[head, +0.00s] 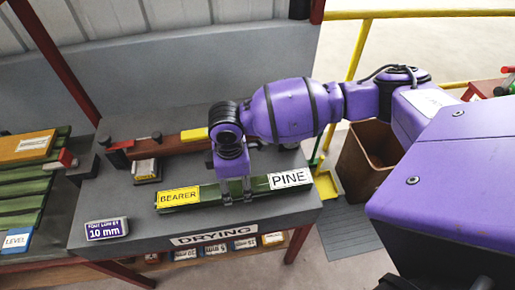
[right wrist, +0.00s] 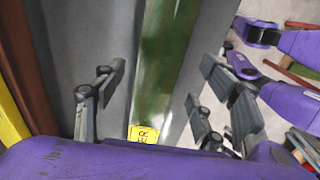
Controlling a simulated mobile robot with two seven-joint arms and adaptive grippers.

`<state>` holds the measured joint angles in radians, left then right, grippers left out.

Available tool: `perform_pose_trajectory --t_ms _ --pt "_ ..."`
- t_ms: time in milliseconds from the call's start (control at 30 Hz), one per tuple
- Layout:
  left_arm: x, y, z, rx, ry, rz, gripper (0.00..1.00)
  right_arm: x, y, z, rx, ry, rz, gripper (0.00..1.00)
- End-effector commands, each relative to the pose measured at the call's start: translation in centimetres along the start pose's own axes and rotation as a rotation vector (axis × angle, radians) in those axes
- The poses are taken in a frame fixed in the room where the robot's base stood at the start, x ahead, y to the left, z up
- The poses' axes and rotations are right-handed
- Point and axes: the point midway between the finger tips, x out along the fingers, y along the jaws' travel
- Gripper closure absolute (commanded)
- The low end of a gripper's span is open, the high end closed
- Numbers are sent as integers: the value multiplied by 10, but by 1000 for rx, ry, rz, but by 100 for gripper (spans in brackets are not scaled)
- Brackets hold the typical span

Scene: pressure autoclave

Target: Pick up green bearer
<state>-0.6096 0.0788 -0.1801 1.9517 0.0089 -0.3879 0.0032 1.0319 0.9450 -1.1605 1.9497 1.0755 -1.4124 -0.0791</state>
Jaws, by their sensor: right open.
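The green bearer (head: 262,187) is a long green bar lying on the grey bench marked DRYING (head: 145,228). It carries a yellow BEARER label (head: 178,198) at its left end and a white PINE label (head: 290,178) at its right end. My right gripper (head: 238,198) points down over the bar's middle, between the labels. In the right wrist view, my open fingers (right wrist: 160,75) stand on either side of the green bar (right wrist: 165,55), with gaps showing beside it. I cannot tell exactly how low the fingertips are. My left gripper is not in view.
A brown-red bar (head: 180,146) lies behind the bearer, with a small labelled block (head: 147,170) nearby. A purple 10 mm sign (head: 106,229) stands at the front left. Green bars (head: 22,190) are stacked further left. A brown bin (head: 365,160) stands right of the bench.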

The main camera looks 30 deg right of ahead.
Motion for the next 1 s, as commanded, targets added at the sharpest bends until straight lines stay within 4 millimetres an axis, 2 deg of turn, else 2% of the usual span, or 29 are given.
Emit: perform_pose_trajectory --t_ms 33,100,300,533,1000 --pt "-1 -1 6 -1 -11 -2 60 4 1 -2 -1 2 4 35" --pt "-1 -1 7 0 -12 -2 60 14 0 -2 -1 1 2 35" --pt "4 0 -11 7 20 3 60 41 0 -4 -1 3 4 35" --pt "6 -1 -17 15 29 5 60 43 0 -4 -2 4 7 35" --pt "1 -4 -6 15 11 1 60 42 1 -4 -2 4 7 97"
